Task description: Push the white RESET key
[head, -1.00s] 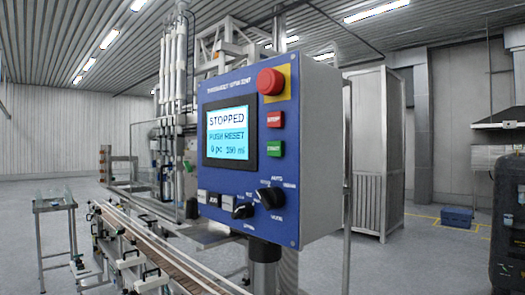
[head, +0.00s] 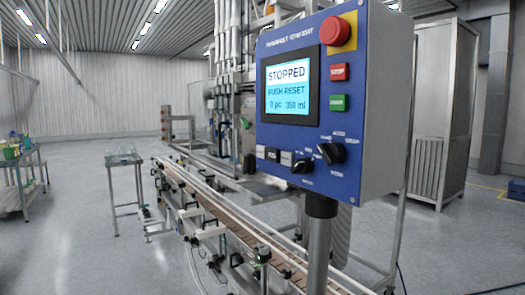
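The blue control panel (head: 375,100) stands on a post at the right of the head view. Its lit screen (head: 291,88) reads STOPPED, PUSH RESET, 0 pc, 350 ml. Neither of my grippers is in view, and nothing covers the keys.
The panel also has a red mushroom button (head: 335,31), a red STOP key (head: 339,72), a green key (head: 338,103) and black rotary knobs (head: 331,153). A conveyor (head: 225,215) runs below. Small tables stand at left; open floor (head: 90,250) lies between them and the conveyor.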

